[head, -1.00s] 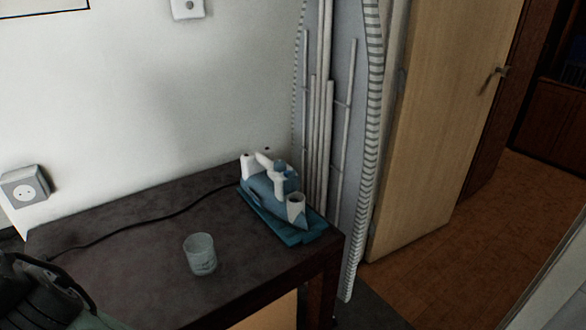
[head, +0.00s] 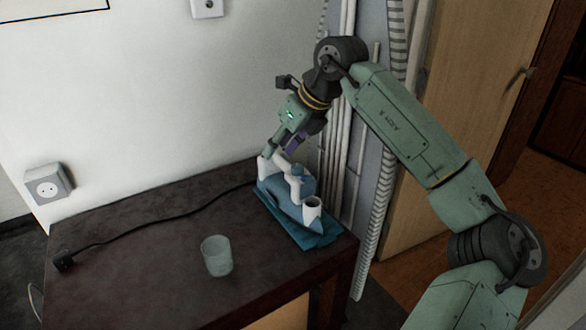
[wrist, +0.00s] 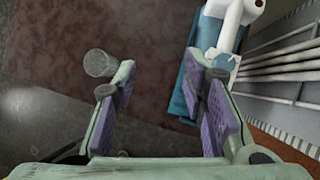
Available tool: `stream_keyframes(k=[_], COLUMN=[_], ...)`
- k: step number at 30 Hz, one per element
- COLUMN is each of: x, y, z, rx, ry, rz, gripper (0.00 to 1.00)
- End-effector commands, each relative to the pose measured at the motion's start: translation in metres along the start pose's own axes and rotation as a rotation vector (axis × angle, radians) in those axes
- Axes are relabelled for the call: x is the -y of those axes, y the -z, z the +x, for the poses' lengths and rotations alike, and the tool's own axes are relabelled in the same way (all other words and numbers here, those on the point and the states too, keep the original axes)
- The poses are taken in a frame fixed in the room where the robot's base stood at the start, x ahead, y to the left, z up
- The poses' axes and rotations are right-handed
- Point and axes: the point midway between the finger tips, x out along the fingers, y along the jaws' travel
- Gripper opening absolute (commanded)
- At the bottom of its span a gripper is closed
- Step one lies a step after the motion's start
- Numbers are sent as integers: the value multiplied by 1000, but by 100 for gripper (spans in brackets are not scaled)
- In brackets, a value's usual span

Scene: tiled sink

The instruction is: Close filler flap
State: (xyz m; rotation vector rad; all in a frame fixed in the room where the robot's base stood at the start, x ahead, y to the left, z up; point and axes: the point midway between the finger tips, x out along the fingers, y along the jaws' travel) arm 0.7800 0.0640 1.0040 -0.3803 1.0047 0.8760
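A blue and white iron (head: 285,197) sits on a teal base (head: 318,240) at the table's right back corner. Its near end has a white, round part with a dark opening (head: 313,202). I cannot clearly make out the filler flap or its angle. My gripper (head: 282,148) is above the iron's far end, close to its white handle, and partly overlaps it in the head view; contact cannot be told. In the wrist view, the two purple-padded fingers (wrist: 160,85) are wide apart with nothing between them. The iron (wrist: 224,38) shows there beyond the right finger, partly cut off.
A clear glass (head: 217,257) stands on the dark table (head: 150,270), left of the iron. A black cord (head: 150,226) runs across the table to a plug. An ironing board (head: 375,220) and white rods stand just behind and right of the iron.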

Motion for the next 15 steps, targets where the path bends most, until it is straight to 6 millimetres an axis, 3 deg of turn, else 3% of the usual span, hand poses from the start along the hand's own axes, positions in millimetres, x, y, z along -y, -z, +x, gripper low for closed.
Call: stream_keyframes(k=[1,5,10,15], x=[26,62,72,75], y=[18,49,59,61], z=[-13,-32,-28,-2], rx=[-45,-118,-140,-138], ry=[65,156,178,174], rz=[42,104,121,120], gripper=[39,39,39,39])
